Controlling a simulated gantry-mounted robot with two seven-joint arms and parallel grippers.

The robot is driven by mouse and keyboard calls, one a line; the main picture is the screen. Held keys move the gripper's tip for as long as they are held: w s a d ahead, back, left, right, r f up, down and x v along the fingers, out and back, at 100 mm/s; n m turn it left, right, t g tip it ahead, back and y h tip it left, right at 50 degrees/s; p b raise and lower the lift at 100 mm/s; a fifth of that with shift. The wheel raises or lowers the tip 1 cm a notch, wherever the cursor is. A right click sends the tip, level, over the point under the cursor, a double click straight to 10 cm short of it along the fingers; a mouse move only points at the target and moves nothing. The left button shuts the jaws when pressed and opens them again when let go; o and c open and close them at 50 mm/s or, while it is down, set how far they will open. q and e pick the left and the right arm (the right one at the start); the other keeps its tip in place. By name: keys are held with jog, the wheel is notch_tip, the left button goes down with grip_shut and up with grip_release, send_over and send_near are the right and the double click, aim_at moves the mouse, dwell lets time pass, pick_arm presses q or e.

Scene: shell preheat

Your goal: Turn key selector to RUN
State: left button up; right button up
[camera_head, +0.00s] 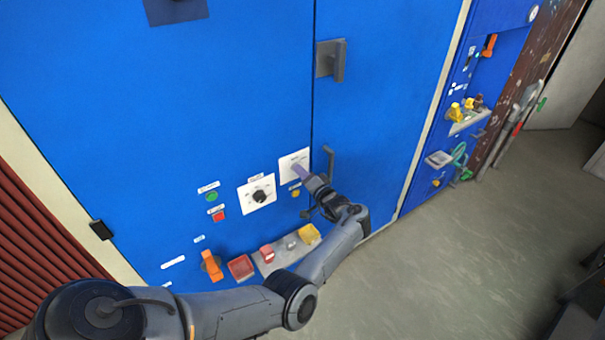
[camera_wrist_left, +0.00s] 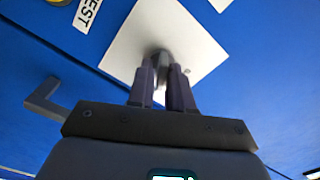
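The key selector (camera_wrist_left: 160,58) is a small grey, blurred knob on a square white plate (camera_wrist_left: 205,50) on the blue cabinet. In the head view the white plate (camera_head: 289,158) is left of the door seam, and my fingers hide the knob there. My left gripper (camera_head: 298,169) reaches the plate from the lower right. In the left wrist view, its two dark fingers (camera_wrist_left: 161,82) stand close on either side of the knob and appear closed on it. The selector's position marks are not readable. My right gripper is not in view.
Left of it is a white plate with a black rotary knob (camera_head: 260,197). Green (camera_head: 212,196) and red (camera_head: 218,215) buttons and a yellow button (camera_head: 296,193) are close by. Below are an orange handle (camera_head: 211,265) and a shelf of coloured parts. Door handles (camera_head: 338,62) stick out at right.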

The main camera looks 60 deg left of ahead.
pick_arm(q)
jog(key=shift+o, duration=1.1)
jog(key=shift+a, duration=0.1)
jog(key=d, duration=1.1)
jog(key=shift+w, duration=0.3)
